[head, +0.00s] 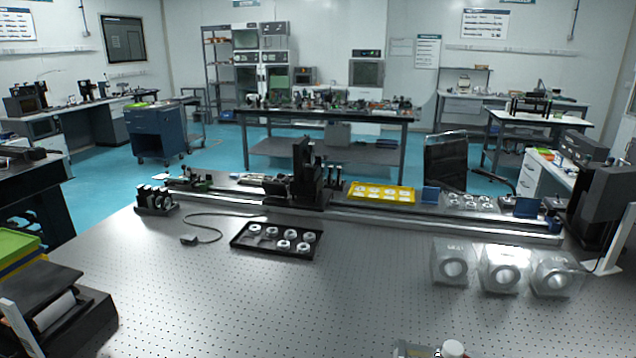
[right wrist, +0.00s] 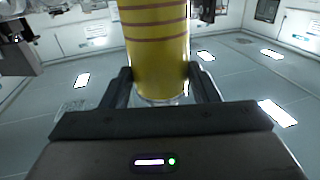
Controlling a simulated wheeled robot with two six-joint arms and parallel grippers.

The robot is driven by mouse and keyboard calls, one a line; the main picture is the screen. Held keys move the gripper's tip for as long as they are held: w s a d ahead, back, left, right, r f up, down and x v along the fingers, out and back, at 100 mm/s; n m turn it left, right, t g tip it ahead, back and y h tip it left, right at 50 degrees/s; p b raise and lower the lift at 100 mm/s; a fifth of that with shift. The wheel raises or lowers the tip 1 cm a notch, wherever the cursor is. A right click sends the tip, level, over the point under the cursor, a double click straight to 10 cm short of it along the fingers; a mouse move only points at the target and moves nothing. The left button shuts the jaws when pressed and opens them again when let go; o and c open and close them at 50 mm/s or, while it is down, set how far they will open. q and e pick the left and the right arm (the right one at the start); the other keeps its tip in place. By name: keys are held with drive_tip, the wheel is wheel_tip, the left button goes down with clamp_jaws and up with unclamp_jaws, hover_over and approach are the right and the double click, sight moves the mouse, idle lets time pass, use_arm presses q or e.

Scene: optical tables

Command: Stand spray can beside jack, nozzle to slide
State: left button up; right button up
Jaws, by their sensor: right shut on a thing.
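The yellow spray can (right wrist: 157,50) with brown bands fills the middle of the right wrist view; its upper end runs out of the picture, so its nozzle is hidden there. My right gripper (right wrist: 158,75) is shut on it, one dark finger on each side. In the head view, a small white round cap (head: 452,348) shows at the bottom edge, cut off; I cannot tell whether it belongs to the can. A long rail (head: 430,218) with a black upright stage (head: 305,175) crosses the back of the perforated table, perhaps the slide. I cannot make out the jack. My left gripper is not in view.
The perforated table top (head: 240,305) is bare in the middle and front. A black tray (head: 240,250) of round parts lies before the rail. Clear boxes (head: 503,283) stand at the right. A yellow tray (head: 355,197) sits by the rail. A dark device (head: 85,325) is at front left.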

drive_tip(key=shift+s+a+r, duration=0.1)
drive_tip(key=shift+s+a, duration=0.75)
drive_tip(key=shift+a, duration=0.25)
drive_tip(key=shift+s+a+r, duration=0.1)
drive_tip(key=shift+s+a, duration=0.75)
drive_tip(key=shift+a, duration=0.25)
